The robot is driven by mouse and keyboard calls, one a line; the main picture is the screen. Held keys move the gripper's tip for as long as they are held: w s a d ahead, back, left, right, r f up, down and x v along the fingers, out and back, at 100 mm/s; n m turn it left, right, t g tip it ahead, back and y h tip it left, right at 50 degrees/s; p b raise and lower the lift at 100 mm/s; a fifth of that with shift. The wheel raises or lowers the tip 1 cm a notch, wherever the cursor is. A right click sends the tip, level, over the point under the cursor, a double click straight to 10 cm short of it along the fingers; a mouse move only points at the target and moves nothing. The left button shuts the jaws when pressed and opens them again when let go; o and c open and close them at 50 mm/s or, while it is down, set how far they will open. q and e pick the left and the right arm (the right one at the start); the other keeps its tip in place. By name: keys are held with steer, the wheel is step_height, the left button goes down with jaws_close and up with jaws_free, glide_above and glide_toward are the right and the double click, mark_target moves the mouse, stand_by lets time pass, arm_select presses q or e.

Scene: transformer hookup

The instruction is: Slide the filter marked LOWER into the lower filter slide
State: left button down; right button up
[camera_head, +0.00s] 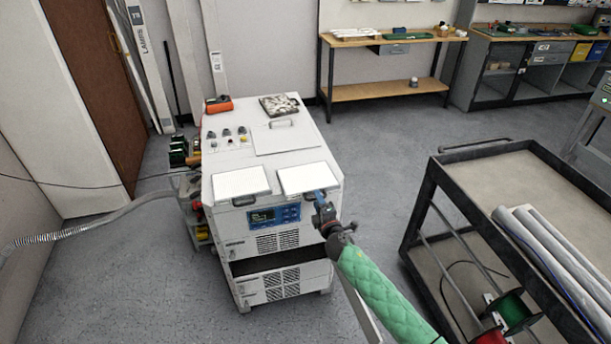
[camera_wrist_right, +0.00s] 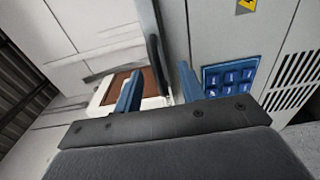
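Two flat white filter panels lie side by side on the front top of the white cabinet, a left panel (camera_head: 240,181) and a right panel (camera_head: 308,177). Each has a dark handle at its front edge. No LOWER marking is readable. A dark horizontal opening (camera_head: 262,262) crosses the cabinet's lower front; I cannot tell whether it is the lower filter slide. My right gripper (camera_head: 320,200) is at the right panel's front edge. In the right wrist view its blue fingers (camera_wrist_right: 160,88) are apart, with a dark handle (camera_wrist_right: 154,62) showing between or just beyond them. My left gripper is out of view.
The cabinet front has a blue control panel (camera_head: 273,215) and vents. An orange tool (camera_head: 219,104) and a tray (camera_head: 279,105) sit at the back of its top. A dark cart (camera_head: 448,199) stands at the right. A hose (camera_head: 95,216) runs left. Floor between cabinet and cart is clear.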

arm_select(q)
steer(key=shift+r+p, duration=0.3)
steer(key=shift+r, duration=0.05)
arm_select(e)
steer(key=v, duration=0.6)
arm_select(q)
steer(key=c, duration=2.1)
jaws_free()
